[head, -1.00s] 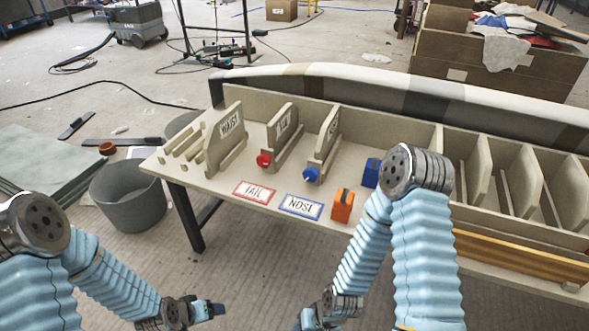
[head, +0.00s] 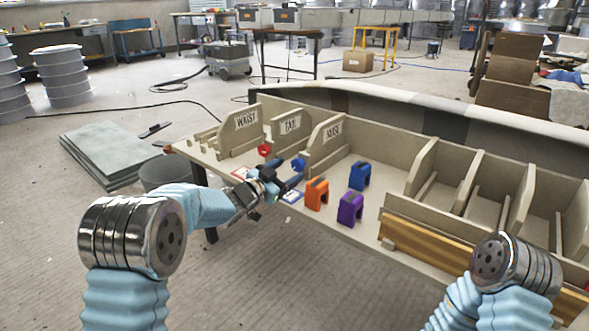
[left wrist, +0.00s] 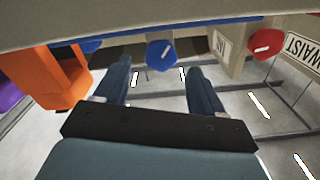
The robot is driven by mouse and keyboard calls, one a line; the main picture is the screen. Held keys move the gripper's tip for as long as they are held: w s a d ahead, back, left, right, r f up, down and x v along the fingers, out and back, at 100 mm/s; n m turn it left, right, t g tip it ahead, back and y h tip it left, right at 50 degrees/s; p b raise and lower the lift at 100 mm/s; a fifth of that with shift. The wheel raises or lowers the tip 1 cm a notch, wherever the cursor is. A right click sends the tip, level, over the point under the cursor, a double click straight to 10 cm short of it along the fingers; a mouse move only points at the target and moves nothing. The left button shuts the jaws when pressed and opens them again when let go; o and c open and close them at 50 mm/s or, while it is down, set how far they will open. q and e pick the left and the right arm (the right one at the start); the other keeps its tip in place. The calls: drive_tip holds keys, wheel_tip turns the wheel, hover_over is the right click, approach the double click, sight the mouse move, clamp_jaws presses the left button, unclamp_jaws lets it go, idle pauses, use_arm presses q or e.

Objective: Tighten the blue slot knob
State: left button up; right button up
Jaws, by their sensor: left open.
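The blue slot knob (head: 298,164) sits at the front end of the slot with the NOSE board. In the left wrist view the blue knob (left wrist: 160,53) is centred between and beyond the fingertips. My left gripper (head: 284,178) is open, close in front of the knob. The left wrist view shows its two fingers (left wrist: 160,80) spread apart with nothing between them. Contact with the knob does not show. My right gripper is outside the views; only part of that arm shows at lower right.
A red knob (head: 264,150) sits at the TAIL slot, left of the blue one. Orange (head: 317,192), purple (head: 350,208) and blue (head: 360,176) blocks stand right of my gripper. Upright boards stand behind the knobs.

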sight(296, 167)
use_arm(q)
drive_tip(key=shift+x, duration=1.95)
drive_tip(key=c, duration=1.1)
drive_tip(key=shift+o, duration=0.2)
drive_tip(key=shift+f+m+b, duration=0.2)
drive_tip(key=shift+m+b, duration=0.8)
drive_tip(key=shift+b, duration=0.05)
drive_tip(key=shift+m+b, duration=0.45)
drive_tip(key=shift+m, duration=0.25)
drive_tip(key=shift+r+m, duration=0.1)
drive_tip(key=shift+m, duration=0.6)
drive_tip(key=shift+m+b, duration=0.3)
drive_tip(key=shift+m, duration=0.6)
